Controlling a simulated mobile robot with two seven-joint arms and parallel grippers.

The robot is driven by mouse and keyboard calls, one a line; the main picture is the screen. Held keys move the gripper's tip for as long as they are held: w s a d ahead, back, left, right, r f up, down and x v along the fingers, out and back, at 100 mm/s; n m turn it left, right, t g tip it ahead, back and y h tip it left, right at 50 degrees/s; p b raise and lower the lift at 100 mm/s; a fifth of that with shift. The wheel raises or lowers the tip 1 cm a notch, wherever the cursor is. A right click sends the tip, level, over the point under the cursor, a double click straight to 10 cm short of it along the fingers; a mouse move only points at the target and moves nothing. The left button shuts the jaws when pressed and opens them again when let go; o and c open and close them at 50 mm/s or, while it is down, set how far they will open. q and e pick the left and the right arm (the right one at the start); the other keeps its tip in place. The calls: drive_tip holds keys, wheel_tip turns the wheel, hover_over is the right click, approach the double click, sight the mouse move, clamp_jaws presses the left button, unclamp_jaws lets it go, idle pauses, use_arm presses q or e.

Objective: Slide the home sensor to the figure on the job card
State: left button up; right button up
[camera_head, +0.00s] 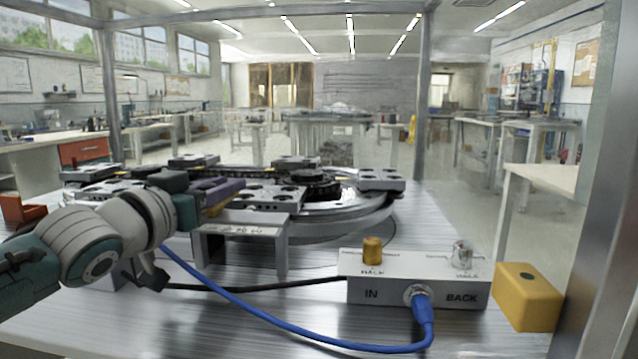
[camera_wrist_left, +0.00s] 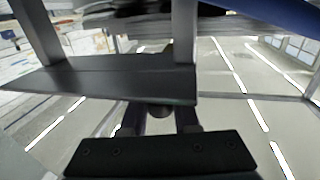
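My left gripper (camera_head: 212,197) is at the front of the ring track (camera_head: 345,222), just above a grey bracket (camera_head: 240,228) with markings too small to read. A purple block with a yellow lower part (camera_head: 224,189) sits right at the fingertips; it may be the home sensor, but I cannot tell for sure. In the left wrist view the two fingers (camera_wrist_left: 160,118) stand apart below the bracket's grey plate (camera_wrist_left: 100,82), with a small dark round part between them. I cannot tell whether they grip it. No readable job card shows. My right gripper is out of view.
A grey control box (camera_head: 415,292) with an amber knob (camera_head: 372,250) stands at the front right. A blue cable (camera_head: 300,335) and a black cable (camera_head: 260,287) run left from it. A yellow block (camera_head: 527,297) is at the right edge, an orange bin (camera_head: 20,208) at far left.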

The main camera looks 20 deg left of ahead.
use_arm(q)
clamp_jaws()
idle(0.9)
